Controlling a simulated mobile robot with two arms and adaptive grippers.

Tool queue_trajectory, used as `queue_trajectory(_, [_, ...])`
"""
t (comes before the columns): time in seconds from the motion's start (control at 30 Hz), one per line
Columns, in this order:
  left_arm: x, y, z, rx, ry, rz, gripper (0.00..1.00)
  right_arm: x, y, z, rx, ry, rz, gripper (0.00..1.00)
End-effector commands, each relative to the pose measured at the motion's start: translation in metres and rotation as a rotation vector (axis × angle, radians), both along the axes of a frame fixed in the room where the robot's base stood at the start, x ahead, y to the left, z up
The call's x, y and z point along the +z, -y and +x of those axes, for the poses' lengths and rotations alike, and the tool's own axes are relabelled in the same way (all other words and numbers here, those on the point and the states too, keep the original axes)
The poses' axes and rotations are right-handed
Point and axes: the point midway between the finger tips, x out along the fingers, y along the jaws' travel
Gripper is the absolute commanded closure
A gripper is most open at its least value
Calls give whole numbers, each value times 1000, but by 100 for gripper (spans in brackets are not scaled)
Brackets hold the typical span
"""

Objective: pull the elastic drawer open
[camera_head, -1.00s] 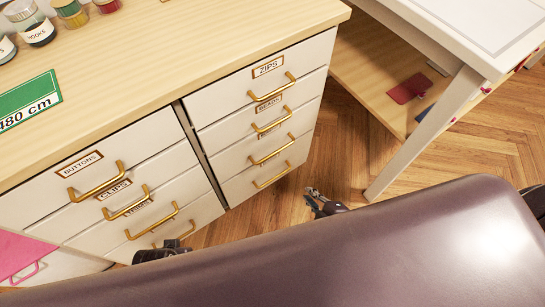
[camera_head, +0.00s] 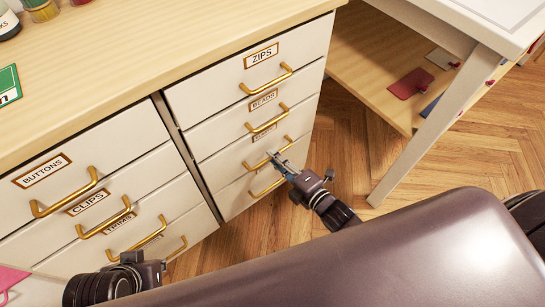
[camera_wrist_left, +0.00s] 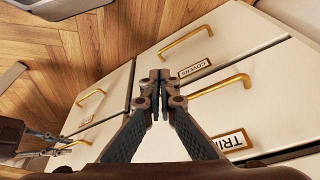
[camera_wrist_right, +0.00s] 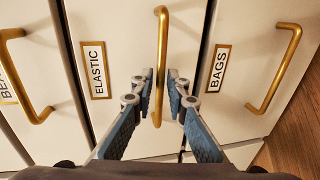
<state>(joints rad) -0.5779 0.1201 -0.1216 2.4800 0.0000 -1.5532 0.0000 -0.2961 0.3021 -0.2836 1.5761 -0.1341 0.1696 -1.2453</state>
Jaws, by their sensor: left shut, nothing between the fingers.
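The elastic drawer (camera_head: 226,160) is the third one down in the right column of the cabinet and is closed. Its ELASTIC label (camera_wrist_right: 95,70) reads clearly in the right wrist view. Its gold handle (camera_wrist_right: 161,50) stands between the fingers of my right gripper (camera_wrist_right: 161,85), which is open with one finger on each side of the bar. In the head view my right gripper (camera_head: 276,158) is at this handle (camera_head: 252,166) and covers part of it. My left gripper (camera_wrist_left: 155,82) is shut and empty, in front of the TRIMS and COVERS drawers in the left column.
The ZIPS drawer (camera_head: 215,78) and BEADS drawer (camera_head: 212,125) are above, and the BAGS drawer (camera_wrist_right: 235,95) is below; all look closed. A white table leg (camera_head: 425,135) stands to the right. The wooden floor (camera_head: 350,150) between cabinet and table is clear.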

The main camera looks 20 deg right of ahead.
Motion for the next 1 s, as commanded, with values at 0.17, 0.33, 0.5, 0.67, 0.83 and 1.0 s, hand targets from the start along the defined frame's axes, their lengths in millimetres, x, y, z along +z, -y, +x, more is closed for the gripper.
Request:
queue_trajectory(0.17, [0, 3, 10, -3, 38, -8, 100, -4, -5, 12, 0, -2, -1, 86])
queue_trajectory(0.33, [0, 3, 11, -3, 43, -9, 100, -4, -5, 14, 0, -2, 0, 86])
queue_trajectory(0.5, [0, 3, 11, -3, 43, -9, 100, -4, -5, 14, 0, -2, 0, 94])
queue_trajectory(0.67, [0, 3, 11, -3, 43, -9, 100, -4, -5, 13, 0, -2, 0, 100])
queue_trajectory(0.83, [0, 3, 11, -3, 42, -9, 100, -4, -5, 13, 0, -2, 0, 100])
queue_trajectory(1.0, [0, 3, 11, -3, 42, -9, 100, -4, -5, 13, -1, -3, 0, 100])
